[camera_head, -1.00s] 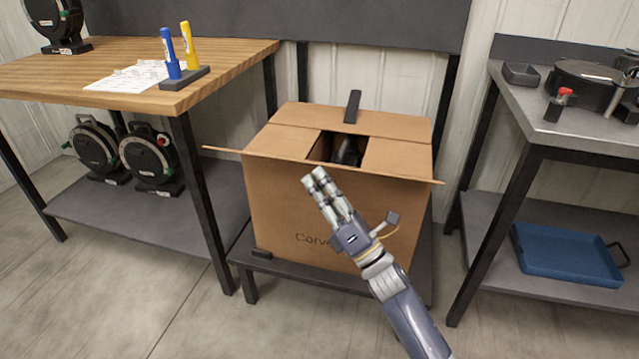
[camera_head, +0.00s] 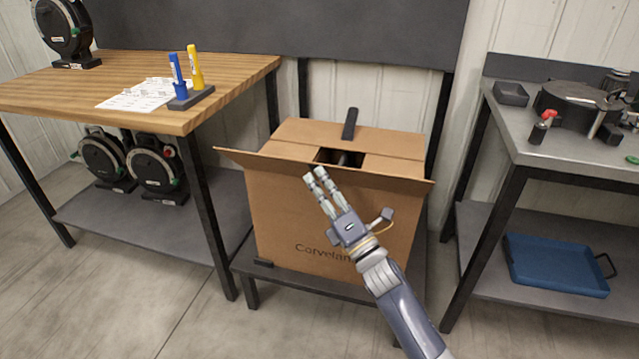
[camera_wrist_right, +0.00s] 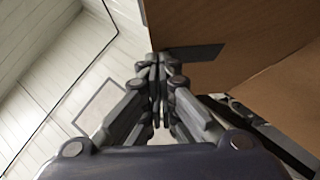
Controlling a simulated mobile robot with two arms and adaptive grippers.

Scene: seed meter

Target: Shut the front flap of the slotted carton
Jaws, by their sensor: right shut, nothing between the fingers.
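The slotted carton (camera_head: 285,220) is a brown box on a low dark stand. In the right wrist view the closed fingers (camera_wrist_right: 158,80) are beside brown cardboard (camera_wrist_right: 245,45). My left gripper is not in view.
A dark upright piece (camera_head: 350,124) stands at the carton's back edge. A wooden workbench (camera_head: 235,75) is at left. A grey table (camera_head: 520,130) is at right, with a blue tray (camera_head: 555,265) on its lower shelf. The floor in front is clear.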

